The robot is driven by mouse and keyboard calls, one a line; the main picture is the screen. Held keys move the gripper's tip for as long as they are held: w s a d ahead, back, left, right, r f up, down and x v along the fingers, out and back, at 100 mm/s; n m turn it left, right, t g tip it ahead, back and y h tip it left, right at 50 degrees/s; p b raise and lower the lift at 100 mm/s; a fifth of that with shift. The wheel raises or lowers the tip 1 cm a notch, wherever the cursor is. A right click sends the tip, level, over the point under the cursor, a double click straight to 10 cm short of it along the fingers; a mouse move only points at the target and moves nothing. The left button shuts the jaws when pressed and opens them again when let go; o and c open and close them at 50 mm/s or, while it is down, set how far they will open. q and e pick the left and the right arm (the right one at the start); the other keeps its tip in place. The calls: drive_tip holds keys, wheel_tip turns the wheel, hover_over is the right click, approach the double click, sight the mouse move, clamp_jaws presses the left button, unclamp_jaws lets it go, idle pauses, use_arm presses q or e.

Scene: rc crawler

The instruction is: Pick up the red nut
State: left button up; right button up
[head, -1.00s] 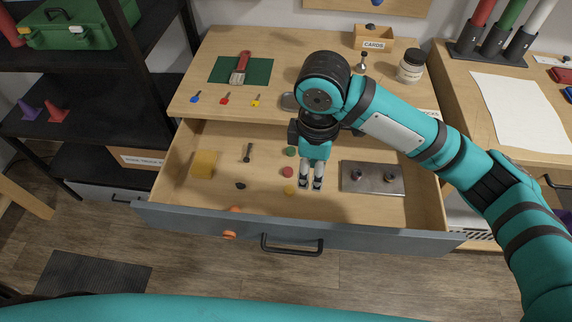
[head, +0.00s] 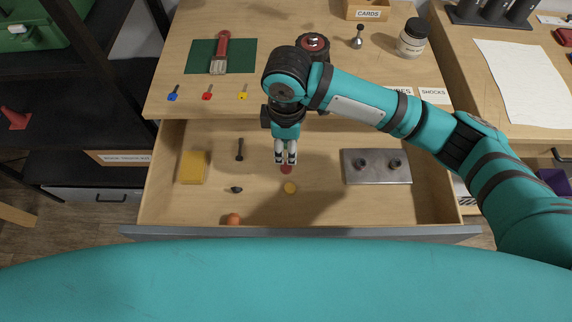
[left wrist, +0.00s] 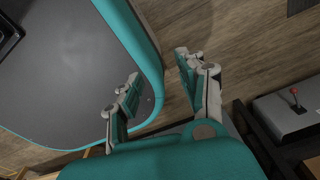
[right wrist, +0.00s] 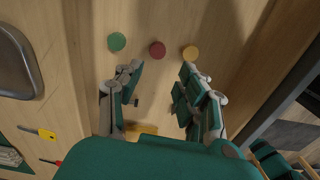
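The red nut (head: 286,169) is a small round red piece lying on the floor of the open drawer (head: 335,208). It also shows in the right wrist view (right wrist: 157,49), between a green piece (right wrist: 117,41) and a yellow piece (right wrist: 190,52). My right gripper (head: 286,158) points down just behind the red nut and partly overlaps it in the head view. In the right wrist view its fingers (right wrist: 161,72) are apart with nothing between them, and the red nut lies beyond the tips. My left gripper (left wrist: 159,72) is open and empty, away from the drawer.
The drawer also holds a yellow block (head: 193,167), a dark bolt-like piece (head: 240,150), a small black piece (head: 236,190), an orange piece (head: 232,218) and a metal plate (head: 376,167) with two posts. The worktop (head: 270,20) overhangs the drawer's back.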

sight(288, 166)
wheel_tip(288, 166, down, 3)
drive_tip(key=shift+w+a+f, duration=0.1)
drive_tip(key=shift+f, duration=0.9)
drive_tip(key=f, duration=0.3)
drive_tip(key=shift+w+d+f, duration=0.1)
drive_tip(key=shift+d+f, duration=0.2)
drive_tip(key=shift+f, duration=0.4)
use_arm(q)
drive_tip(key=shift+w, duration=0.7)
use_arm(e)
drive_tip(key=c, duration=0.5)
